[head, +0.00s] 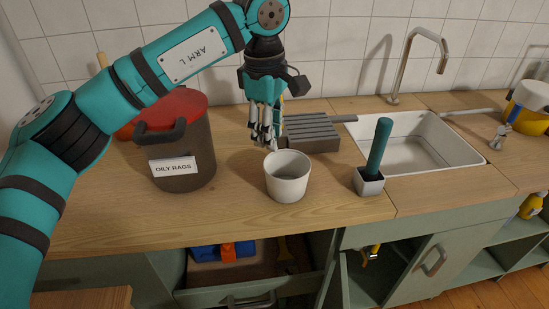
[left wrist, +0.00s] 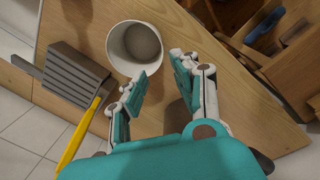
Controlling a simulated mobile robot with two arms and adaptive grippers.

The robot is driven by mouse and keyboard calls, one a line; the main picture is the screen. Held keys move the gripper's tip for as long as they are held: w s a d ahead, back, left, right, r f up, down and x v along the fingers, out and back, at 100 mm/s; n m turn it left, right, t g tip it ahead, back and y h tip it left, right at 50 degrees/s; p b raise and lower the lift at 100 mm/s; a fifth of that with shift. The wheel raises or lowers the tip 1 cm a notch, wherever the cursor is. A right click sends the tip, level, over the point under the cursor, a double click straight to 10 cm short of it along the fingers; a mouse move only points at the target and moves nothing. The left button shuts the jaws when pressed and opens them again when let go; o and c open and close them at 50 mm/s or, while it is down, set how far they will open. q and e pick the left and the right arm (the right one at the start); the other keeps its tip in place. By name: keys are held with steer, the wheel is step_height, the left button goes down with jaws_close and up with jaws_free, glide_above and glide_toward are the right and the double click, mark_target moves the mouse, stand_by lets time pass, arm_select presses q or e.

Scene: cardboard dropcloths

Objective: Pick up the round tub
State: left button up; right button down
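The round tub (head: 288,178) is a small white, open-topped cup standing upright on the wooden counter, in the middle of the head view. In the left wrist view the tub (left wrist: 118,52) shows from above, just beyond the fingertips, and looks empty. My left gripper (head: 264,140) hangs above and behind the tub, fingers pointing down. In the left wrist view my left gripper (left wrist: 163,66) has its fingers spread with a gap between them and nothing held. The tub does not appear to be between the fingers. My right gripper shows in neither view.
An "OILY RAGS" bin (head: 184,150) with a red lid stands left of the tub. A grey ribbed block (head: 312,133) lies behind it. A small pot with a teal-handled tool (head: 378,150) stands to the right, before the sink (head: 425,145). An open drawer (head: 250,280) lies below.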

arm_select(q)
steer(key=a, duration=0.1)
steer(key=p, duration=0.1)
glide_above(273, 197)
steer(key=f, duration=1.1)
steer(key=shift+a+f, duration=0.25)
step_height(273, 197, down, 4)
steer(key=shift+s+d+f+p, duration=0.1)
steer(key=shift+p, duration=0.5)
steer(key=shift+f, duration=0.5)
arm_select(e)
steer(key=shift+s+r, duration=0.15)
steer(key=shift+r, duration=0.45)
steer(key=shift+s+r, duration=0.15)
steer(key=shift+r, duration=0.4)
arm_select(q)
jaws_close()
